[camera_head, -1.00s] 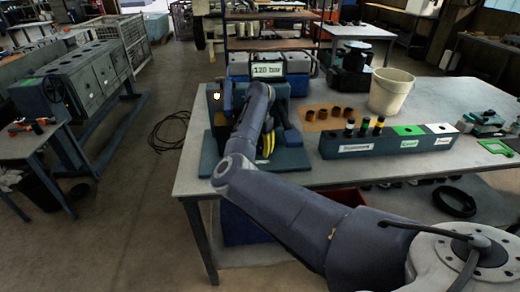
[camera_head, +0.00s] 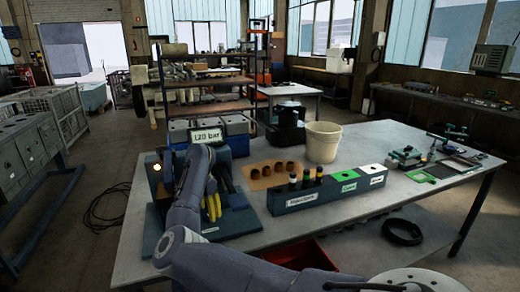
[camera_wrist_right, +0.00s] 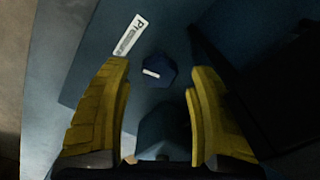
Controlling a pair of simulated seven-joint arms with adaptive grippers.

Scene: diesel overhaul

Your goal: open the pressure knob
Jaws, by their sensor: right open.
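The pressure knob (camera_wrist_right: 157,71) is a small dark blue faceted knob with a white mark in the right wrist view. It sits on a blue panel beside a white label (camera_wrist_right: 131,35) starting with P. My right gripper (camera_wrist_right: 160,75) is open, with one yellow finger on each side of the knob in the picture; I cannot tell its distance or any contact. In the head view this gripper (camera_head: 213,207) points down over the blue test stand (camera_head: 237,221). The knob cannot be made out there. The stand's display (camera_head: 207,136) reads 120 bar. My left gripper is not in view.
A lit lamp (camera_head: 157,168) is on the stand's left side.

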